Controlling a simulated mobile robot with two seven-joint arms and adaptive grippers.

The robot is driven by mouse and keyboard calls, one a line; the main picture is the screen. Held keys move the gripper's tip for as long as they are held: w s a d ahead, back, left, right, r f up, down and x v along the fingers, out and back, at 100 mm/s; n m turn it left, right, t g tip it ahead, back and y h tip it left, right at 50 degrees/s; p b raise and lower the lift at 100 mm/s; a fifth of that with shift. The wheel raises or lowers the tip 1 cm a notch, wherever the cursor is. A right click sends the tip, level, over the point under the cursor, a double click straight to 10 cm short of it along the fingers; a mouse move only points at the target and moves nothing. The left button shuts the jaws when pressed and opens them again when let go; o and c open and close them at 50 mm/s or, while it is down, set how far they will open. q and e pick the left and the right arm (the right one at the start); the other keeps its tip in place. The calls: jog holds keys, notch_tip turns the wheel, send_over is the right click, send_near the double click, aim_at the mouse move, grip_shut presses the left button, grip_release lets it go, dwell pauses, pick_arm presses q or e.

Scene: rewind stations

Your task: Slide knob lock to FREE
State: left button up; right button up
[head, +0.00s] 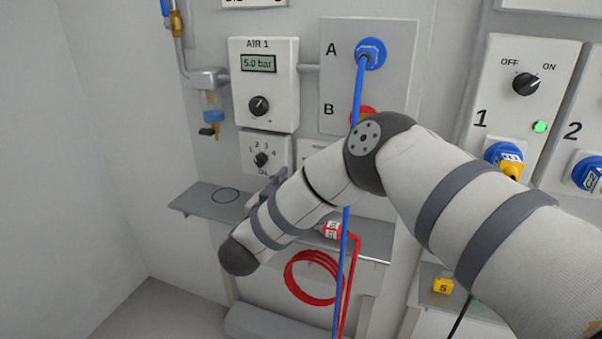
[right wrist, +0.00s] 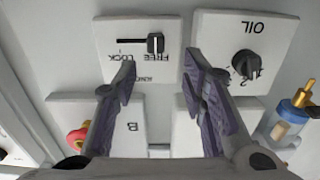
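The knob lock panel (right wrist: 112,68) is upside down in the right wrist view, beyond my fingertips. Its black slider handle (right wrist: 155,43) stands at the right end of a dark horizontal slot there. The small words FREE and LOCK are printed beside the slot; FREE seems to be on the handle's side, but the print is hard to read. My right gripper (right wrist: 162,82) is open, with nothing between its fingers, and appears apart from the handle. In the head view my right gripper (head: 268,186) is partly hidden by my arm, which also covers most of the lock panel. My left gripper is not in view.
The OIL dial panel (head: 275,143) is close beside the lock panel. The AIR 1 unit (head: 263,84) is above, reading 5.0 bar. A blue hose (head: 357,95) hangs from port A past my arm. A grey shelf (head: 200,203) and a red hose coil (head: 300,295) are below.

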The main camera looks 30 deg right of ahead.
jog(key=v, duration=0.6)
jog(key=shift+a, duration=0.2)
jog(key=shift+s, duration=0.1)
jog(key=s+a+f+n+g+y+p, duration=0.1)
jog(key=s+a+f+n+y, duration=0.25)
jog(key=s+f+y, duration=0.55)
jog(key=s+a+f+n+g+y+p, duration=0.1)
jog(key=s+a+f+n+g+y, duration=0.15)
jog(key=s+f+n, duration=0.7)
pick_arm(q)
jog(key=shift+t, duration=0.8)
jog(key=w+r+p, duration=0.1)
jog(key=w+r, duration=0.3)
pick_arm(e)
jog(key=s+d+f+m+g+y, duration=0.1)
jog(key=s+g, duration=0.4)
jog(key=s, duration=1)
jog(key=s+d+f+m+g+y, duration=0.1)
jog(key=s+g, duration=0.5)
jog(key=s, duration=1)
notch_tip(320, 180, down, 3)
jog(key=d+m, duration=0.1)
jog(key=d, duration=0.1)
jog(key=shift+d+m, duration=0.3)
